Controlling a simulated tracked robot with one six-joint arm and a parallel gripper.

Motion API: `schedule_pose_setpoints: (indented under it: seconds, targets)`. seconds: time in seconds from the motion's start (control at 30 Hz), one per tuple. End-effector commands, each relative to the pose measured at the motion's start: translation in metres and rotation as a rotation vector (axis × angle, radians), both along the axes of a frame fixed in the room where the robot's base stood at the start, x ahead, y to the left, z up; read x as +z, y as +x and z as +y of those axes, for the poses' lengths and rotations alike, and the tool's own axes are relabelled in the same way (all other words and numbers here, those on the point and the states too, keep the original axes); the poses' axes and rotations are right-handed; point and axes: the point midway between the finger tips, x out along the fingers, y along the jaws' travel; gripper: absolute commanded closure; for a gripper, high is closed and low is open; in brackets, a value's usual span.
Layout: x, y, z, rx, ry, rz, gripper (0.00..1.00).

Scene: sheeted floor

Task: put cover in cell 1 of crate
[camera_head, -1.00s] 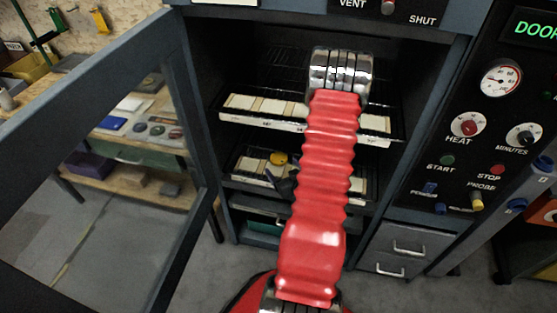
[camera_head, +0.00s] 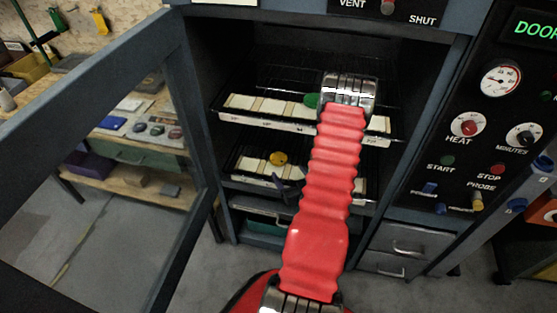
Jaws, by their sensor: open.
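A white-edged crate with a row of pale cells (camera_head: 262,120) lies on the upper rack inside the open cabinet. A similar crate (camera_head: 250,167) lies on the lower rack. A round yellow piece (camera_head: 278,158) sits on the lower crate, and a round green piece (camera_head: 312,100) sits on the upper one beside my arm's metal joint. I cannot tell which piece is the cover, and the cell numbers are too small to read. My gripper (camera_head: 287,190) seems to be the dark forked shape beside my red arm, below the yellow piece, open and empty.
The cabinet door (camera_head: 182,110) stands open on the left. A control panel (camera_head: 480,130) with dials and buttons flanks the opening on the right. A workbench (camera_head: 110,140) shows through the door. Grey drawers (camera_head: 395,250) are below right.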

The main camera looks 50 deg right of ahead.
Motion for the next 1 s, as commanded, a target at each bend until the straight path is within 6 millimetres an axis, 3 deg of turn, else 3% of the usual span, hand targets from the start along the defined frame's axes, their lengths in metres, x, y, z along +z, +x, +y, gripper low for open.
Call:
schedule_pose_setpoints:
  seconds: [0.33, 0.8, 1.0]
  targets:
    - [-0.015, 0.041, -0.026, 0.001, -0.001, 0.0, 0.22]
    - [-0.018, 0.047, -0.03, 0.001, 0.0, 0.0, 0.22]
    - [-0.024, 0.062, -0.041, 0.001, -0.001, 0.0, 0.22]
